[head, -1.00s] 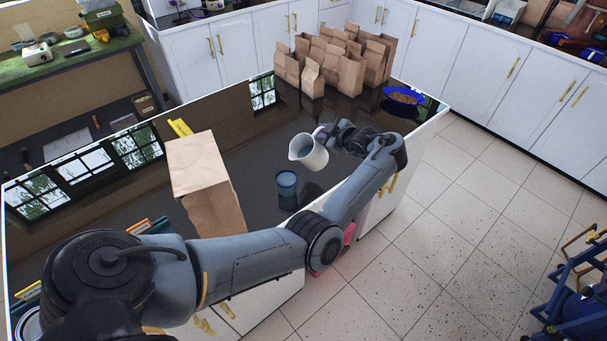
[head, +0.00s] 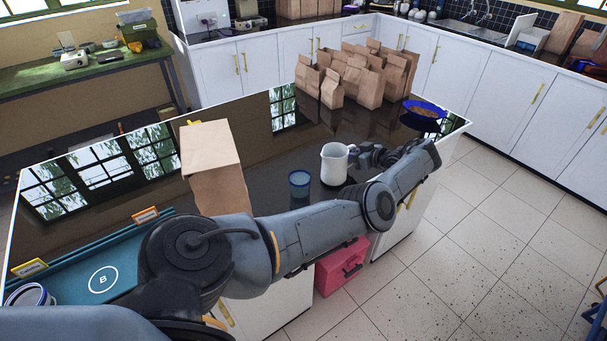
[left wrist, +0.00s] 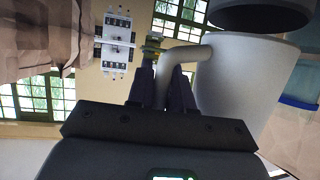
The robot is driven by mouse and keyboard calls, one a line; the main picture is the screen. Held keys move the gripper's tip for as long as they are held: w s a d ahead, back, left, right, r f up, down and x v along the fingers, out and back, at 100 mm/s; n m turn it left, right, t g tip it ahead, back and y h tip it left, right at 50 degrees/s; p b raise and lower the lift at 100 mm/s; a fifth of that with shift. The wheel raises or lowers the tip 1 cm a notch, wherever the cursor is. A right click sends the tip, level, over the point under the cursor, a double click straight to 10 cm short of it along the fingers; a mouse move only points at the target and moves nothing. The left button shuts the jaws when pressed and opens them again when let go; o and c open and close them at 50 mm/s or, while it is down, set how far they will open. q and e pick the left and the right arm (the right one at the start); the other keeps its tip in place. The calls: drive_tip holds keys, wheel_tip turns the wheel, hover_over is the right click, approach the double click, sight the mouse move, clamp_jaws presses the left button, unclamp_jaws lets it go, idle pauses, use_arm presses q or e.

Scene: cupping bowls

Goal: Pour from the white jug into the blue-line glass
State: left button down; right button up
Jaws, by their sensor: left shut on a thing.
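The white jug (head: 334,166) is upright over the dark counter in the head view; I cannot tell whether its base touches the top. My left gripper (head: 360,155) is at the jug's right side, shut on its handle. In the left wrist view the fingers (left wrist: 166,88) close around the handle (left wrist: 190,54), with the jug body (left wrist: 240,85) to the right. The blue-line glass (head: 299,187) stands on the counter just left of the jug, apart from it. The jug's contents are not visible. My right gripper is not in view.
A tall brown paper bag (head: 212,160) stands left of the glass. Several paper bags (head: 355,75) and a blue bowl (head: 423,114) are farther back. A teal tray marked B (head: 75,277) lies at the near left. The counter between the tall bag and the glass is clear.

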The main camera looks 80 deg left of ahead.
use_arm(q)
drive_tip(key=shift+r, duration=0.1)
wheel_tip(320, 180, up, 5)
drive_tip(key=p, duration=0.4)
idle(0.5)
